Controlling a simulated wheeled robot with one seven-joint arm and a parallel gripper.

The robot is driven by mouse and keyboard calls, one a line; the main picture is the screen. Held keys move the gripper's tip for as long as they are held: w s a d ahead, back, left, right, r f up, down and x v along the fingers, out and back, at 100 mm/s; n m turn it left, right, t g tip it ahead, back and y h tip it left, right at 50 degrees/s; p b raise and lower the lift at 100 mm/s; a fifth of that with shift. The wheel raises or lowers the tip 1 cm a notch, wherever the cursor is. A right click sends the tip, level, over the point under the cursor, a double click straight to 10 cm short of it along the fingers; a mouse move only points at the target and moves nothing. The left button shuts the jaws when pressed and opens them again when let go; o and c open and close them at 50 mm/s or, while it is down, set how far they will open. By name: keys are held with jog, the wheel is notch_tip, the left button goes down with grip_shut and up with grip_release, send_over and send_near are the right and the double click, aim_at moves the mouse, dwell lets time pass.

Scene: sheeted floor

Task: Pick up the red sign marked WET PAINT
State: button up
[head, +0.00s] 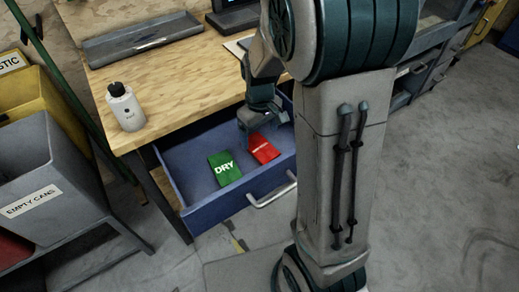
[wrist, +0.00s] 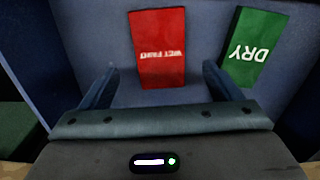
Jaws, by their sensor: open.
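The red sign (head: 263,148) lies in the open blue drawer, at the right of the green sign in the head view. In the wrist view the red sign (wrist: 158,50) shows the words WET PAINT upside down and lies ahead of the fingertips, between their lines. My gripper (head: 250,138) is over the drawer close to the red sign's left edge. In the wrist view my gripper (wrist: 160,78) has its fingers wide apart with nothing between them but part of the sign's near end. I cannot tell the height gap.
A green sign (head: 225,168) marked DRY lies beside the red one; it also shows in the wrist view (wrist: 252,47). The blue drawer's (head: 228,203) walls surround both signs. A white bottle (head: 126,108) stands on the wooden bench (head: 172,83). Grey bins stand at left.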

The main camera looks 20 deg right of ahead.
aim_at(258, 145)
jog(key=f, duration=0.1)
jog(key=f+b, duration=0.1)
jog(key=f, duration=0.3)
jog(key=shift+w+a, duration=0.15)
jog(key=shift+w, duration=0.25)
jog(key=shift+r, duration=0.1)
jog(key=c, duration=1.1)
